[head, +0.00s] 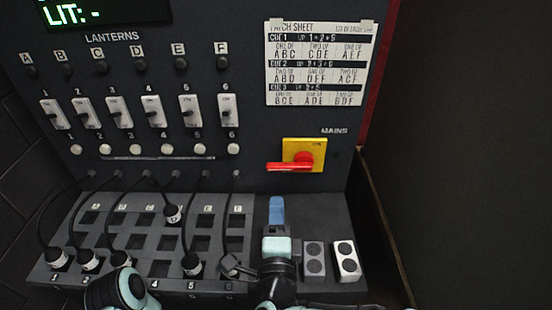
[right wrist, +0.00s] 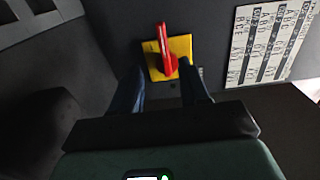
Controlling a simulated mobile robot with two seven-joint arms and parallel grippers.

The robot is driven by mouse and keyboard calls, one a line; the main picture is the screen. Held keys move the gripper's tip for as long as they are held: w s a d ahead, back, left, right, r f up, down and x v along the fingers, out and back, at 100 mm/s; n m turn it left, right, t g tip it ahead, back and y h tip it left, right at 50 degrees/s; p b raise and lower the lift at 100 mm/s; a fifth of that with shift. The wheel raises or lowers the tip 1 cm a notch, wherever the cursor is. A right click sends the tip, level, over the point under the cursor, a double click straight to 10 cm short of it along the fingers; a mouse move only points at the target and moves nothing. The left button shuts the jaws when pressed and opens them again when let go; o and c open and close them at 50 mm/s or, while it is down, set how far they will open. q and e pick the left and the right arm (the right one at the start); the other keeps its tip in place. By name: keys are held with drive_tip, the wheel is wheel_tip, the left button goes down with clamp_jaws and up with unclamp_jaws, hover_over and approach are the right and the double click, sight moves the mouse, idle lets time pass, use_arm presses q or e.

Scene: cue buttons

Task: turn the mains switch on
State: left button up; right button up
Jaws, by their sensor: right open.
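The mains switch is a red rotary handle (head: 291,164) on a yellow plate (head: 318,149), on the dark panel under the MAINS label. In the head view its handle points left, lying level. My right gripper (head: 277,205) is below and a little left of it, pointing up at the panel. In the right wrist view the red handle (right wrist: 163,45) and yellow plate (right wrist: 183,46) lie ahead, between and beyond the two open fingertips (right wrist: 163,85). The gripper looks empty and apart from the handle. My left arm shows only in part at the bottom left, its fingertips not visible.
A patch sheet (head: 318,65) hangs above the switch. Several white rocker switches (head: 151,111) and lantern knobs (head: 141,63) are at left. Below are a patch board with plugged cables (head: 192,262) and two button blocks (head: 346,259). A dark side wall stands at right.

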sight(276, 170)
drive_tip(key=w+p, duration=0.1)
drive_tip(key=w, duration=0.3)
drive_tip(key=w+p, duration=0.1)
drive_tip(key=w, duration=0.2)
drive_tip(key=w+p, duration=0.1)
drive_tip(key=w, duration=0.3)
drive_tip(key=shift+w+r, duration=0.25)
drive_tip(key=shift+w, duration=0.05)
drive_tip(key=shift+w+f, duration=0.1)
drive_tip(key=shift+w, duration=0.35)
use_arm(q)
drive_tip(key=r, duration=0.1)
drive_tip(key=w+r, duration=0.1)
drive_tip(key=r, duration=0.2)
drive_tip(key=shift+w+r, duration=0.1)
drive_tip(key=shift+w, duration=0.2)
use_arm(e)
drive_tip(key=shift+s, duration=0.1)
clamp_jaws()
